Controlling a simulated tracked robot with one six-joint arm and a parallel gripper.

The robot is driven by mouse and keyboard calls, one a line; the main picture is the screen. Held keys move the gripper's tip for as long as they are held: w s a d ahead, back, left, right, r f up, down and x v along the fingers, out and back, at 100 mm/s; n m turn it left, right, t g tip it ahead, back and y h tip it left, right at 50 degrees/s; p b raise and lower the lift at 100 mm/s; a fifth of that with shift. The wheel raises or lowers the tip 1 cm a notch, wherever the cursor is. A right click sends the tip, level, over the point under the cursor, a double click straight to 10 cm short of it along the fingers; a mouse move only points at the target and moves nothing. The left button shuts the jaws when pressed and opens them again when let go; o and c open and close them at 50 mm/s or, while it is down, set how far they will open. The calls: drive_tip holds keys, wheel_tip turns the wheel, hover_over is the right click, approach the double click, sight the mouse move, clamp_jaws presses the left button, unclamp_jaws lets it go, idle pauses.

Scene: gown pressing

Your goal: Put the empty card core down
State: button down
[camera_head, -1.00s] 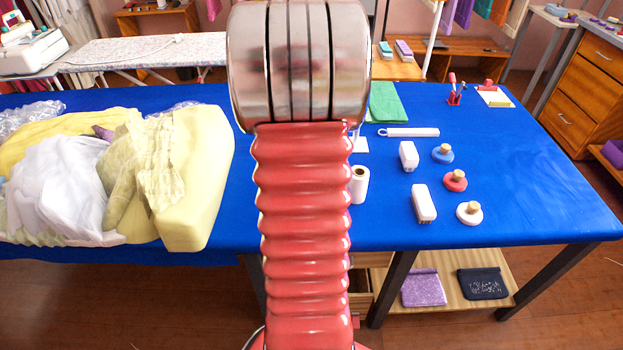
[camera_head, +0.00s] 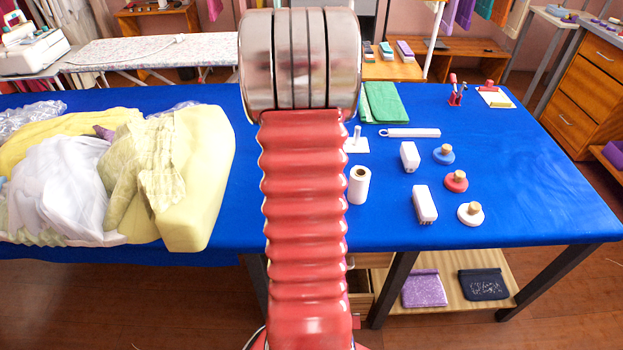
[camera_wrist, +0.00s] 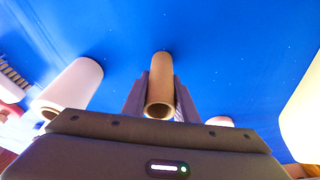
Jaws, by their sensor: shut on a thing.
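The empty card core (camera_wrist: 160,92) is a brown tube between the two dark fingers of my gripper (camera_wrist: 160,82) in the wrist view. My gripper is shut on it. The core's open end faces the wrist camera and its far end points at the blue table (camera_head: 530,190). I cannot tell whether it touches the cloth. In the head view my arm hides the gripper and the core. A full white roll (camera_head: 359,185) stands upright just right of my arm; a white roll (camera_wrist: 72,86) shows left of the core in the wrist view.
A white stand with a peg (camera_head: 356,145) is behind the roll. White blocks (camera_head: 424,204) and knobbed discs (camera_head: 456,181) stand farther right. Green cloth (camera_head: 384,103) lies at the back. Yellow and white fabric (camera_head: 195,180) fills the left. The table's right end is clear.

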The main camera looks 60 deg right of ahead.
drive_tip(key=shift+f, duration=0.15)
drive_tip(key=c, duration=1.4)
unclamp_jaws()
drive_tip(key=v, duration=1.2)
drive_tip(key=shift+a, duration=0.1)
